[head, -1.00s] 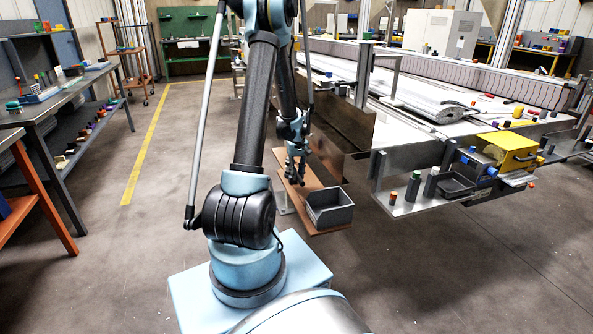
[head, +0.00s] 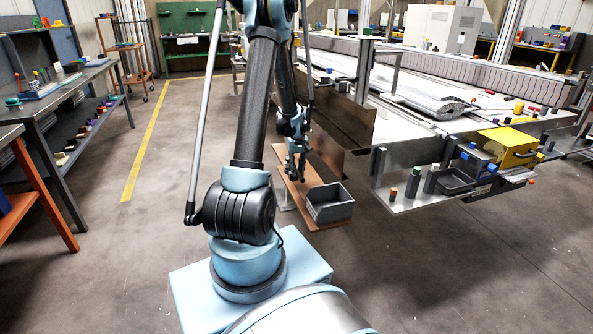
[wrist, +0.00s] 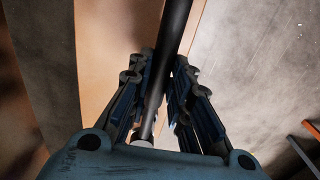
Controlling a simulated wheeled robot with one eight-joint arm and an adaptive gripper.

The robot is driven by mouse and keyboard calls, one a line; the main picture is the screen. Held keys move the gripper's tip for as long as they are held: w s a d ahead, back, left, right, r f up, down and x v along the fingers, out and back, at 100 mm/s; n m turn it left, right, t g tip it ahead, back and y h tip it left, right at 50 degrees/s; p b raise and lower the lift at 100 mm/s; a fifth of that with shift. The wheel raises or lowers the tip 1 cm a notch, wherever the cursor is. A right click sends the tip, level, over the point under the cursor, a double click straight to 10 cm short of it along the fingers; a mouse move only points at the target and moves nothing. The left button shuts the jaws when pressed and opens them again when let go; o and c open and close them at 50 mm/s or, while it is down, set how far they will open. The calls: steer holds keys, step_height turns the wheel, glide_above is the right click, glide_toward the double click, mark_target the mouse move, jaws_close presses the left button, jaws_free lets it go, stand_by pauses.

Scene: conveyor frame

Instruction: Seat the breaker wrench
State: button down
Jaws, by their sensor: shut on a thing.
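My gripper (head: 296,174) hangs beside the conveyor frame, above the brown board that carries the grey bin. In the wrist view, my gripper (wrist: 160,82) is shut on a long dark bar (wrist: 174,30), which looks like the breaker wrench. The bar runs from between the fingers up past the top edge of the picture, tilted slightly right. A paler metal end (wrist: 147,127) shows near the palm. The bar's far end is out of the wrist view. In the head view the wrench is too small and dark to tell from the fingers.
The open grey bin (head: 330,204) sits on the brown board (head: 303,165), close to my gripper's right. A metal shelf (head: 408,203) with small cylinders and a yellow box (head: 508,149) stand farther right. The floor (head: 150,250) on the left is clear.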

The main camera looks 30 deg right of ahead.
steer(key=shift+f, duration=1.5)
steer(key=c, duration=1.4)
jaws_free()
steer(key=shift+r, duration=0.1)
step_height(320, 180, up, 12)
steer(key=shift+f, duration=0.2)
steer(key=shift+r, duration=0.1)
